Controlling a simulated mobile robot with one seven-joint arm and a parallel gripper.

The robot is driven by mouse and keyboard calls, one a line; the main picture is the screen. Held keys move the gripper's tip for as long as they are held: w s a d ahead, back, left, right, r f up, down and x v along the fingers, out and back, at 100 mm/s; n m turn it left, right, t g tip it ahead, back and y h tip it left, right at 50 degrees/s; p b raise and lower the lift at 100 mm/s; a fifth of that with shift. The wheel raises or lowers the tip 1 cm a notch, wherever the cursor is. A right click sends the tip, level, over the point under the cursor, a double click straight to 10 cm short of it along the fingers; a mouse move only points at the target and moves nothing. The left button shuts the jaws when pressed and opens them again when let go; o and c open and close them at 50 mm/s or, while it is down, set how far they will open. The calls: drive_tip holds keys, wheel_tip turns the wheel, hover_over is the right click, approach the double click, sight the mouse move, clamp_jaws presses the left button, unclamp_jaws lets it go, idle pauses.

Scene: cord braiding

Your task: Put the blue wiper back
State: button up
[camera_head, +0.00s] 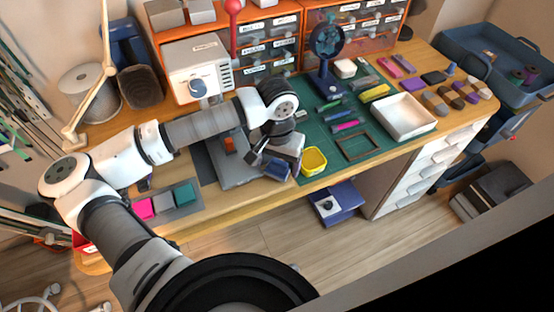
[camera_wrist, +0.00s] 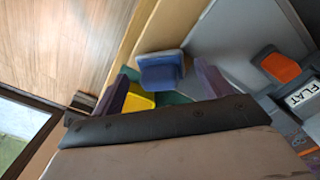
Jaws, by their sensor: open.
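The blue wiper (camera_wrist: 160,72), a small block-like piece, lies at the front edge of the grey plate in the wrist view. A blue piece that looks like it (camera_head: 277,169) shows in the head view, partly covered by my gripper. My gripper (camera_head: 274,161) is above the front of the bench, pointing down. In the wrist view my gripper (camera_wrist: 160,84) is open, with one dark purple finger on each side of the wiper. I cannot tell whether the fingers touch it. The wiper's near end is close to the yellow cup (camera_wrist: 138,99).
The yellow cup (camera_head: 314,161) stands just right of my gripper. A tray (camera_head: 184,207) of pink, grey and teal blocks is at the left. Orange drawers (camera_head: 352,31) line the back.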

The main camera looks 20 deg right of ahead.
drive_tip(key=shift+r+p, duration=0.4)
drive_tip(key=shift+r, duration=0.25)
wheel_tip(320, 180, up, 11)
drive_tip(key=b, duration=0.2)
drive_tip(key=shift+r, duration=0.15)
